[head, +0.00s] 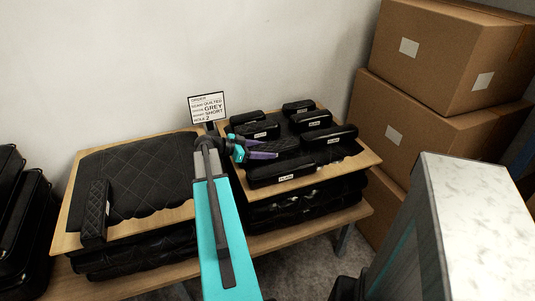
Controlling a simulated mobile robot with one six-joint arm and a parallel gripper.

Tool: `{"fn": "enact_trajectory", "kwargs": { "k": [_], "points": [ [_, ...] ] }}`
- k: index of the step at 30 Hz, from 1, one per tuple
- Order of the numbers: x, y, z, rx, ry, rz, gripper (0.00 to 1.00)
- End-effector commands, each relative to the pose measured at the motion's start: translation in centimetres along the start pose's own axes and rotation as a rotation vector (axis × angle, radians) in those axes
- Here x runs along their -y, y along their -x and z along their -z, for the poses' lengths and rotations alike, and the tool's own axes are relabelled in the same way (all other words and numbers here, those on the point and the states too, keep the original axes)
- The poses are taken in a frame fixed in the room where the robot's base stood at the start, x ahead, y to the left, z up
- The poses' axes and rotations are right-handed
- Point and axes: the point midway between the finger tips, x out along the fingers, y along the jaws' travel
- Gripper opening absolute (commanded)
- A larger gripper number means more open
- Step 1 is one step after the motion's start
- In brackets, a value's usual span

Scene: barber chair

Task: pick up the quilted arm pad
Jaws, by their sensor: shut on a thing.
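My gripper (266,150), with purple fingers, is over the right board among the black arm pads. It is shut on a dark pad that looks quilted (268,161), lying between the padded pieces; the fingers and arm hide part of it. Whether the held pad is lifted clear of the board cannot be told.
Several black pads, some labelled plain, crowd the right board (366,160), including a near one (283,175). A quilted cushion (135,178) covers the left board. An order sign (207,106) reads quilted, grey, short. Cardboard boxes (425,115) stand at right.

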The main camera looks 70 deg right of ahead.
Motion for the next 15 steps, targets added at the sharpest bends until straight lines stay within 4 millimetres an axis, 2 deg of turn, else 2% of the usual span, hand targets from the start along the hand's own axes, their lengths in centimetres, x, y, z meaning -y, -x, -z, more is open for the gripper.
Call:
{"fn": "enact_trajectory", "kwargs": {
  "k": [8,15],
  "points": [
    [0.0,0.0,0.2,-0.002,-0.001,0.0,0.16],
    [0.0,0.6,1.5,-0.002,-0.003,0.0,0.16]
  ]
}}
